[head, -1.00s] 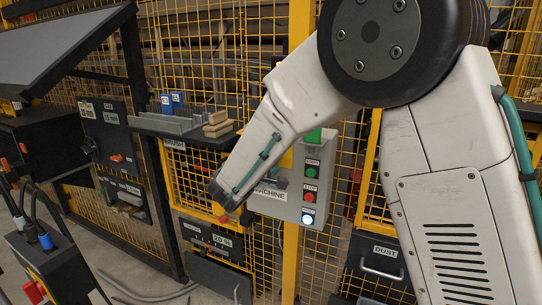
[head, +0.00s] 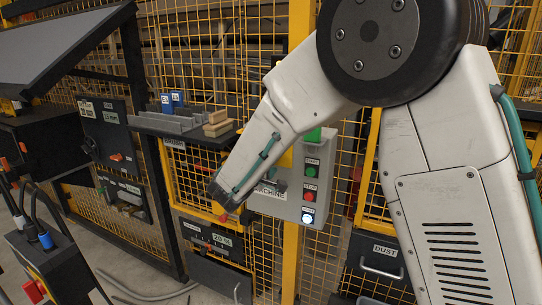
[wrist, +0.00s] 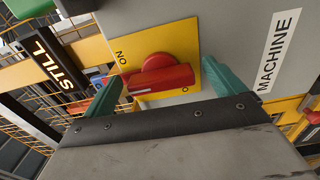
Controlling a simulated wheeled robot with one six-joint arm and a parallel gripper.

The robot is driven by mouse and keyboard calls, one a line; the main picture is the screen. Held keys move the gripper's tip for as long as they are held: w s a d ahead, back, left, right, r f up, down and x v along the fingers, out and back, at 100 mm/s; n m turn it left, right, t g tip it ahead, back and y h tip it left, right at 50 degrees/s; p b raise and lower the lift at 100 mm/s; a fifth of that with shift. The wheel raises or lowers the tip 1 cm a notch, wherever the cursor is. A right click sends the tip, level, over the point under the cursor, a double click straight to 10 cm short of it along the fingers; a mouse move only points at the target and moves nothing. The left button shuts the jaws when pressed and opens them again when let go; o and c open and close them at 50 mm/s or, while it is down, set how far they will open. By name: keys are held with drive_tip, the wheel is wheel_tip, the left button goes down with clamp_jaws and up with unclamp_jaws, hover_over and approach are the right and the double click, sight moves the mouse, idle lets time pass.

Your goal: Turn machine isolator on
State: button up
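The machine isolator has a red rotary handle (wrist: 160,75) on a yellow plate (wrist: 130,45) marked ON at its upper left and O at its lower right, in the wrist view. The red bar lies nearly level across that picture. My gripper (wrist: 165,88) is open, with one teal finger beyond each end of the bar. The left finger is close to the bar; a gap shows at the right finger. I cannot tell if either touches. In the head view, the grey MACHINE box (head: 322,155) stands behind my arm, which hides the handle and most of my gripper.
The box carries a green button (head: 312,173), a red button (head: 310,197) and a lit white lamp (head: 307,218). A yellow mesh fence (head: 330,250) stands behind. A shelf (head: 165,124) with blocks is to the left. A DUST drawer (head: 380,258) is at lower right.

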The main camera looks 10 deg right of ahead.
drive_tip(key=v, duration=0.7)
drive_tip(key=shift+s+a, duration=0.25)
drive_tip(key=shift+s, duration=0.05)
drive_tip(key=s+d+f+m+g+y, duration=0.1)
drive_tip(key=s+d+f+m+g, duration=0.1)
drive_tip(key=s+d+g, duration=0.7)
drive_tip(key=s+d+f+m+g, duration=0.2)
drive_tip(key=s+d+g, duration=0.3)
drive_tip(key=s, duration=0.6)
drive_tip(key=s+d+r+m+y, duration=0.2)
drive_tip(key=s+m+y, duration=0.1)
drive_tip(key=s, duration=0.5)
drive_tip(key=s+d+r+m+y, duration=0.1)
drive_tip(key=s+r+m+y, duration=0.1)
drive_tip(key=s+y, duration=0.4)
drive_tip(key=shift+s+d+m+t+y, duration=0.35)
drive_tip(key=shift+s+m, duration=0.45)
drive_tip(key=shift+s, duration=0.85)
